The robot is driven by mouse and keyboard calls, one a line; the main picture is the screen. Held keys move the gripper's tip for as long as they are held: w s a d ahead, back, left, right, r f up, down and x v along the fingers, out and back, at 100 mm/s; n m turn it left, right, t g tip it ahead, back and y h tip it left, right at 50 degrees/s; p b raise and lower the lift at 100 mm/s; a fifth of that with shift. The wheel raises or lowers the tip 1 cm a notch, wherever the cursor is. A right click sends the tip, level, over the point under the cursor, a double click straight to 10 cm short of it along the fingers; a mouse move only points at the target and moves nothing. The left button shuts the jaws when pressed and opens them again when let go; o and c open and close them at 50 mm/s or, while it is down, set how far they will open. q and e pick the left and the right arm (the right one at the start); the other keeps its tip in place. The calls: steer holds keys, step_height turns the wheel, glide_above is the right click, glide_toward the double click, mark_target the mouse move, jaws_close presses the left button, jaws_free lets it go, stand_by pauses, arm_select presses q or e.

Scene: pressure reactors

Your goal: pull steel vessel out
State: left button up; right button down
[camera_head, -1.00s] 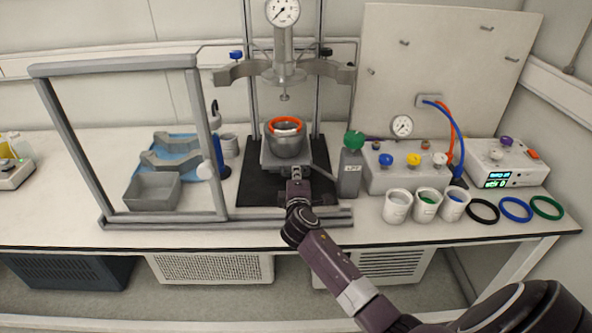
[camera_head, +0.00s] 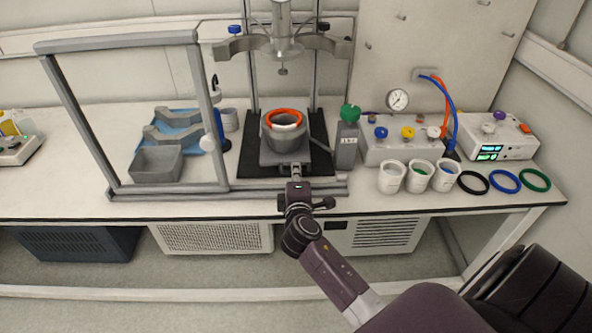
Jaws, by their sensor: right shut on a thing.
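The steel vessel (camera_head: 284,139) is a grey pot with an orange ring (camera_head: 284,117) around its top and a white ring inside. It stands upright on a grey sliding carriage (camera_head: 268,157) over a black base plate (camera_head: 247,160), forward of the hanging reactor head (camera_head: 282,48). My right gripper (camera_head: 294,174) comes from the front and is shut on the handle at the carriage's front edge. The fingertips are small and partly hidden by the wrist. My left gripper is not in view.
A grey-framed shield (camera_head: 128,43) stands open at the left, with a grey bin (camera_head: 157,165) behind it. A grey canister (camera_head: 347,147) with a green knob is close at the right. White cups (camera_head: 391,178) and coloured rings (camera_head: 505,181) lie farther right.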

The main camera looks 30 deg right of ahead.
steer(key=c, duration=2.1)
jaws_free()
steer(key=v, duration=1.2)
steer(key=shift+w+a+f, duration=0.1)
steer(key=s+a+f+g+y, duration=0.2)
steer(key=s+a+f, duration=0.1)
steer(key=f, duration=0.8)
steer(key=s+a+f+m+g+y, duration=0.1)
steer(key=s+a+f+g+y, duration=0.15)
steer(key=f, duration=0.85)
steer(key=s+a+f+g+y, duration=0.15)
steer(key=s+f, duration=0.25)
steer(key=f, duration=0.7)
steer(key=s+f+m+g, duration=0.2)
steer(key=s+f, duration=0.5)
steer(key=s, duration=0.4)
steer(key=s+f+m+g+y, duration=0.1)
steer(key=s+f+m+g, duration=0.1)
steer(key=s+f, duration=0.5)
steer(key=s+a+f+m+g+y, duration=0.1)
steer(key=s+f+m, duration=0.3)
steer(key=s, duration=1.1)
step_height(320, 180, down, 4)
steer(key=shift+r+g, duration=0.15)
steer(key=shift+g, duration=0.55)
